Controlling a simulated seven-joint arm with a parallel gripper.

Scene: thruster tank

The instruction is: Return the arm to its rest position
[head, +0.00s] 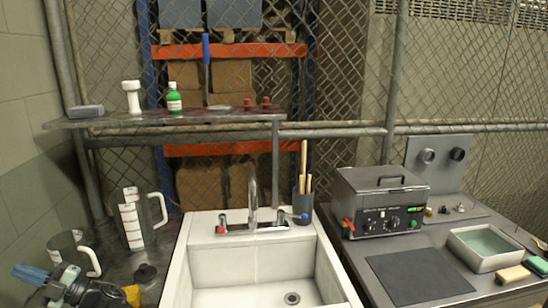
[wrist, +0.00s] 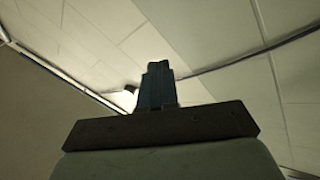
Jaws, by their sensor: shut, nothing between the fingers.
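My gripper (head: 22,271) is at the lower left edge of the head view, with its blue fingers pointing left. It is in front of the smaller measuring jug (head: 68,252) and partly covers it. In the wrist view the fingers (wrist: 158,68) are together, with nothing held between them. Behind them that view shows only pale panelled surfaces and a dark seam.
A shelf (head: 190,117) spans above. A heated bath unit (head: 382,202), dark mat (head: 418,276) and grey tray (head: 462,256) occupy the right counter.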

